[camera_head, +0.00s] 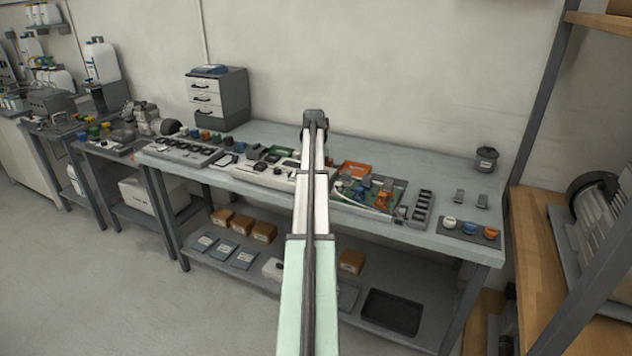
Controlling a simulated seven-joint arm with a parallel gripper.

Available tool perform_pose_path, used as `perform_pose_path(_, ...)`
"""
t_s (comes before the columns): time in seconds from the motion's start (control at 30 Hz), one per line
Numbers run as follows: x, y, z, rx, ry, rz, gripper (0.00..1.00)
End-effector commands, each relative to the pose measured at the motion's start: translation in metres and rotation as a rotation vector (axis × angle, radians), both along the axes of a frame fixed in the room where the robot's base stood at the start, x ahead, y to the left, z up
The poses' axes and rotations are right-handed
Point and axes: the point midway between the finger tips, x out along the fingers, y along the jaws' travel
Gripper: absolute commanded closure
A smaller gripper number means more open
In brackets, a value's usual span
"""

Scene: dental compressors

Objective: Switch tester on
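My arm reaches up through the middle of the view. Its dark end, my gripper (316,118), is small and seen from behind, so I cannot tell whether its fingers are open or shut. It appears in front of the back wall, over the workbench (450,183). No device is clearly recognisable as the tester. A pale flat unit (262,173) lies on the bench just left of my arm, partly hidden by it. A long light panel with dark sockets (180,152) lies at the bench's left end. No switch or its position can be made out.
Right of my arm is a green tray with orange and blue parts (372,190). A dark mat with several coloured caps (470,229) and a dark canister (486,159) stand at the right. A drawer cabinet (218,96) stands back left. The lower shelf holds brown boxes (264,231).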

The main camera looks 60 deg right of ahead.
Motion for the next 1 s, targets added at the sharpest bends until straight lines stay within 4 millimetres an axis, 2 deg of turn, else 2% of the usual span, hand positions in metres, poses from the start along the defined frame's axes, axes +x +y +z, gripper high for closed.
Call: perform_pose_path(1.0,0.0,0.0,-0.011,0.0,0.0,0.0,1.0)
